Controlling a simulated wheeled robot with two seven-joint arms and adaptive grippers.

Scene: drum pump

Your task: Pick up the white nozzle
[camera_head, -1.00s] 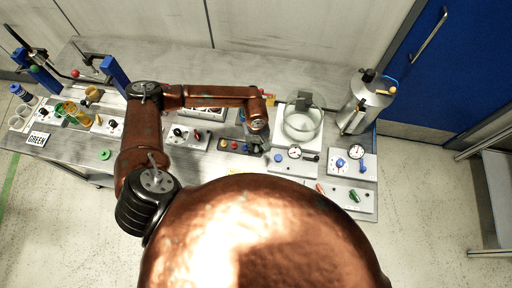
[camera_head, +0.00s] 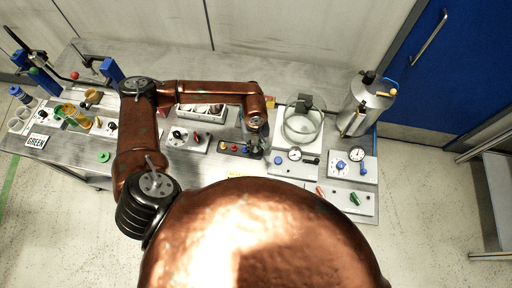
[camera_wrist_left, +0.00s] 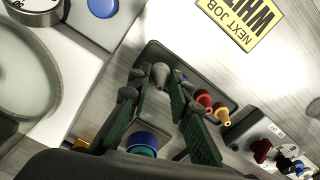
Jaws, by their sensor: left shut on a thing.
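The white nozzle (camera_wrist_left: 160,75), looking pale grey, stands between my left gripper's fingertips (camera_wrist_left: 158,84) in the left wrist view. The green-padded fingers are shut on it, at the dark nozzle tray (camera_wrist_left: 232,104). I cannot tell whether it is clear of the tray. A red nozzle (camera_wrist_left: 204,99) and a yellow nozzle (camera_wrist_left: 222,114) stand beside the right finger. In the head view my left gripper (camera_head: 256,146) is at the right end of the tray, and the nozzle there is hidden. My right gripper is not in view.
A "NEXT JOB" sign (camera_wrist_left: 238,18) lies beside the tray. A glass-lidded chamber (camera_head: 302,122) and gauge panel stand to the right, with a metal canister (camera_head: 362,105) behind. A switch box (camera_head: 188,139) is left of the tray. A blue-and-green ringed part (camera_wrist_left: 142,143) shows between the finger bases.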

